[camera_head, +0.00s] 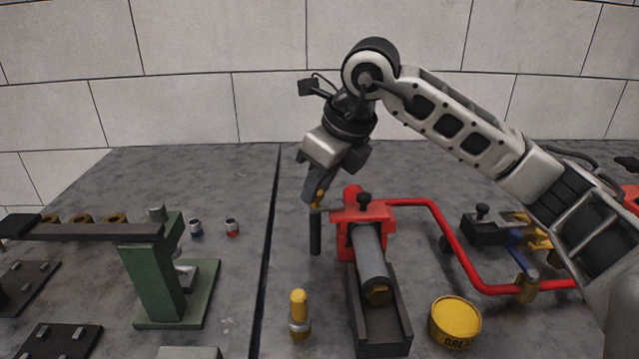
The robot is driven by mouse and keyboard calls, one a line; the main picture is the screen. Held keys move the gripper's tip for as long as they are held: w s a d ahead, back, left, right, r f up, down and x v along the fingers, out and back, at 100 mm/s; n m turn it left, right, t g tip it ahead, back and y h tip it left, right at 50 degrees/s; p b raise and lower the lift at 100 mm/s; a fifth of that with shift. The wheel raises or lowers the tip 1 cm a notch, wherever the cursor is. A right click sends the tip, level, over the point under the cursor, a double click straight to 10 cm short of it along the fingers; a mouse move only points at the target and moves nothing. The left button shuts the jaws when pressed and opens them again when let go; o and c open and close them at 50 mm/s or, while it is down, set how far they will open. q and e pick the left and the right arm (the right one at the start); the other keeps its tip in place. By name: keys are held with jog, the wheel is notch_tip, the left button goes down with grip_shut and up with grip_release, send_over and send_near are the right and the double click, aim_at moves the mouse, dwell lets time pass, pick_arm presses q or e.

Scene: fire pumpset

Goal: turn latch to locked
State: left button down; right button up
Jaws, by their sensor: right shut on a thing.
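The latch seems to be the dark lever (315,233) at the left side of the red block (362,216). Its black handle hangs down, and a short bar joins its top to the block. My right gripper (317,201) reaches down from above and is shut on the top end of this lever. The fingertips are small here, and the exact grip is hard to make out. A grey cylinder (371,262) with a brass end lies in a dark channel (382,330) in front of the red block. My left gripper is not in view.
A red pipe (455,245) runs right from the block. A yellow grease tin (455,322) and a yellow-topped fitting (299,313) stand in front. A green stand (158,285) with a dark bar is at left. A dark seam crosses the grey table.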

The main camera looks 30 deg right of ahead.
jog(key=shift+m, duration=0.6)
jog(key=shift+m+h, duration=0.3)
jog(key=o, duration=1)
jog(key=v, duration=0.8)
jog(key=p+v, duration=0.1)
jog(key=v, duration=0.7)
jog(key=shift+s, duration=0.2)
jog(key=shift+f, duration=0.1)
